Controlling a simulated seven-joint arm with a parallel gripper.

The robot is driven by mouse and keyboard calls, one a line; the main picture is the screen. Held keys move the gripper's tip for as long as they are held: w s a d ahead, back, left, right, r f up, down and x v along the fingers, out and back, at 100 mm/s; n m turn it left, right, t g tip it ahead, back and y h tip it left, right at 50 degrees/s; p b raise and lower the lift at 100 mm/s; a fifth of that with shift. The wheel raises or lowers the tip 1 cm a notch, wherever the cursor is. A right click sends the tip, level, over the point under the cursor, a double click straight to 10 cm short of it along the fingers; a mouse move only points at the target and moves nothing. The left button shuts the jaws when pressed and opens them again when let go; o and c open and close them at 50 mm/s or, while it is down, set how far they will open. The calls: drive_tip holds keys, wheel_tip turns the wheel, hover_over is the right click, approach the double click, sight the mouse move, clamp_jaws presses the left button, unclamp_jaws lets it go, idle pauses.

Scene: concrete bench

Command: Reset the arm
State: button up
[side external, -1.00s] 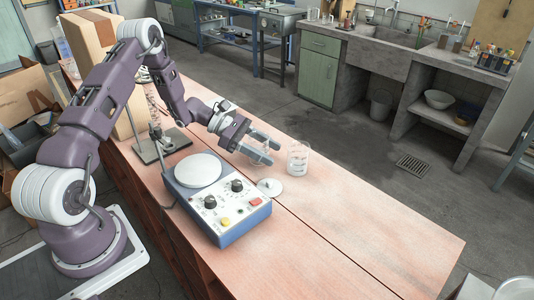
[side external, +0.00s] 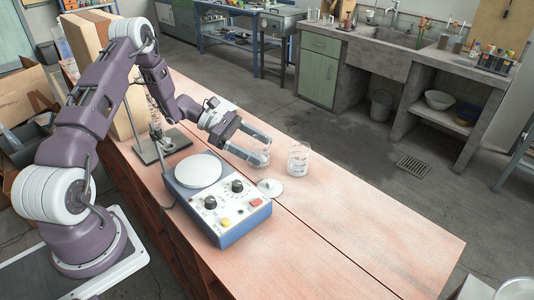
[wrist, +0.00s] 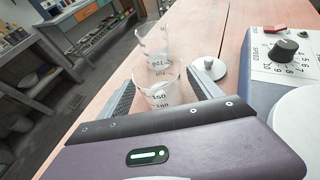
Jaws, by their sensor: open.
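My gripper (side external: 266,150) is open low over the wooden bench, one finger on each side of a clear glass beaker (wrist: 158,92). In the wrist view, my fingers show on both sides of that beaker, with a gap visible at least in part; I cannot tell whether either finger touches it. In the side view this beaker is mostly hidden by my fingers. A second clear graduated beaker (side external: 298,159) stands upright on the bench just beyond, to the right; it also shows in the wrist view (wrist: 153,46).
A blue and white hotplate stirrer (side external: 222,199) with knobs stands in front. A small white disc (side external: 270,188) lies beside it. A stand with a dark base (side external: 161,146) and a cardboard box (side external: 113,75) are behind. The bench's right part (side external: 385,235) is clear.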

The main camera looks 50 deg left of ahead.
sight(249, 141)
drive_tip(key=v, duration=0.4)
drive_tip(key=shift+r, duration=0.35)
drive_tip(key=s+d+r+m+g+y, duration=0.55)
drive_tip(key=s+d+r+m, duration=0.7)
drive_tip(key=d+r, duration=0.3)
drive_tip(key=s+r+m+t+y, duration=0.2)
drive_tip(key=s+m, duration=0.3)
drive_tip(key=s, duration=0.3)
drive_tip(key=s+a+r+m+t+y, duration=0.1)
drive_tip(key=s+r+m+t+y, duration=0.1)
drive_tip(key=s+m+y, duration=0.2)
drive_tip(key=s+m, duration=0.2)
drive_tip(key=s, duration=0.1)
drive_tip(key=shift+s+r, duration=0.2)
drive_tip(key=shift+s, duration=0.2)
